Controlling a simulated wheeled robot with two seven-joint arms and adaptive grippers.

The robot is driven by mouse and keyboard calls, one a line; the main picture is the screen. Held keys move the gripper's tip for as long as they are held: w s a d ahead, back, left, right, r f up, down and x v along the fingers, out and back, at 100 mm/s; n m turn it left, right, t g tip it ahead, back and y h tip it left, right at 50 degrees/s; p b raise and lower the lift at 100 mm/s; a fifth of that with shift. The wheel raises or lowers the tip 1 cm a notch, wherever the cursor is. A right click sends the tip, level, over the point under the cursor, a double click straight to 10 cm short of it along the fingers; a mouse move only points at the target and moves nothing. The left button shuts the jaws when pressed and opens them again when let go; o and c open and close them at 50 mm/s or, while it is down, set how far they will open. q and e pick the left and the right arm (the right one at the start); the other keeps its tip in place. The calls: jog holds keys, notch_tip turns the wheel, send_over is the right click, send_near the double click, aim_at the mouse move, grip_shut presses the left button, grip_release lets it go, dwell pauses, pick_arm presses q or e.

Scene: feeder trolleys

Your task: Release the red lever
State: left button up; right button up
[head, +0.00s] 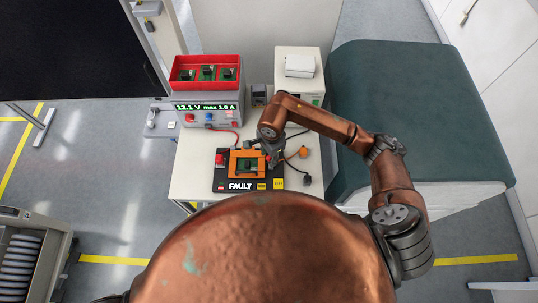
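A black test fixture (233,185) marked "FAULT" lies on the white table. An orange frame (235,172) on it holds a small green board (246,165). A red part (220,158), which looks like the red lever, stands at the fixture's left side. My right gripper (270,157) points down at the fixture's right edge, beside the orange frame. Its fingers are small and partly hidden by my wrist, so I cannot tell if they are open or touching anything. My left gripper is out of view.
A power supply (208,113) reading "12.1 V max 1.0 A" stands behind, with a red bin (183,63) of green boards above it. A white device (298,66) stands at the back right. Cables and an orange-ended probe (303,152) lie right of the fixture.

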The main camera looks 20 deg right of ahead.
grip_shut()
jog(key=y+b, duration=0.1)
jog(key=b, duration=0.1)
jog(key=d+y+b, duration=0.1)
jog(key=b, duration=0.2)
jog(key=shift+s+d+f+t, duration=0.15)
jog(key=shift+d+f+t, duration=0.15)
jog(key=shift+f, duration=0.1)
jog(key=shift+s+r+y+b, duration=0.1)
jog(key=shift+r+y+b, duration=0.2)
jog(key=shift+b, duration=0.35)
grip_release()
